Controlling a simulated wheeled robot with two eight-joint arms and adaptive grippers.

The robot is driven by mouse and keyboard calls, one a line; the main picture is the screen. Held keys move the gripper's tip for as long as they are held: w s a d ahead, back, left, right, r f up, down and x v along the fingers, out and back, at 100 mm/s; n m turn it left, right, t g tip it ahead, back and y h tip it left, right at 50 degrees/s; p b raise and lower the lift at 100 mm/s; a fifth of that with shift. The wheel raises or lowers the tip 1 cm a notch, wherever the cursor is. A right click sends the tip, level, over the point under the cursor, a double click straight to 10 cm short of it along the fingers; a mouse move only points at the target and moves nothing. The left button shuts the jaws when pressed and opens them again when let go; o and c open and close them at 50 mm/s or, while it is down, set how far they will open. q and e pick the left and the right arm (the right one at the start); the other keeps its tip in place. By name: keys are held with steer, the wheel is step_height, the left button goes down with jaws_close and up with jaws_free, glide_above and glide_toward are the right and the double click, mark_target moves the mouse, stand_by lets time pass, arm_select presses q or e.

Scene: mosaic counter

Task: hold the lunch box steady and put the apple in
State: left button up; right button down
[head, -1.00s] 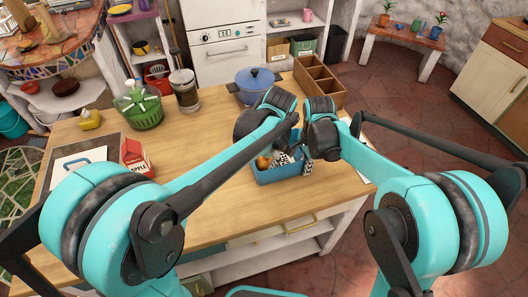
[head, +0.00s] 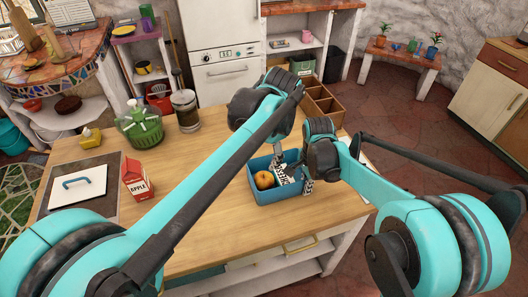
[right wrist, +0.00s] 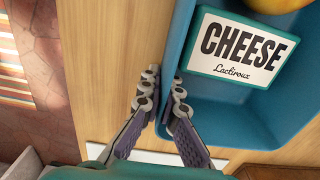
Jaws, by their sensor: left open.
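The blue lunch box (head: 292,192) stands on the wooden counter near its front edge. The orange-yellow apple (head: 264,180) is inside it, at the left; its edge also shows in the right wrist view (right wrist: 282,4). A cheese packet (right wrist: 243,43) lies beside the apple in the box. My left gripper (head: 281,155) is open above the back of the box, apart from the apple and partly hidden by its arm. My right gripper (right wrist: 164,82) straddles the box's right wall, one finger inside and one outside, and is shut on it.
A red apple carton (head: 136,181) and a white board with a blue handle (head: 78,188) are at the left. A green basket (head: 139,128) and a glass jar (head: 186,110) stand behind. A wooden divided crate (head: 322,103) is at the back right. The counter left of the box is clear.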

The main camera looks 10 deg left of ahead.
steer(key=c, duration=1.6)
jaws_free()
steer(key=shift+c, duration=0.2)
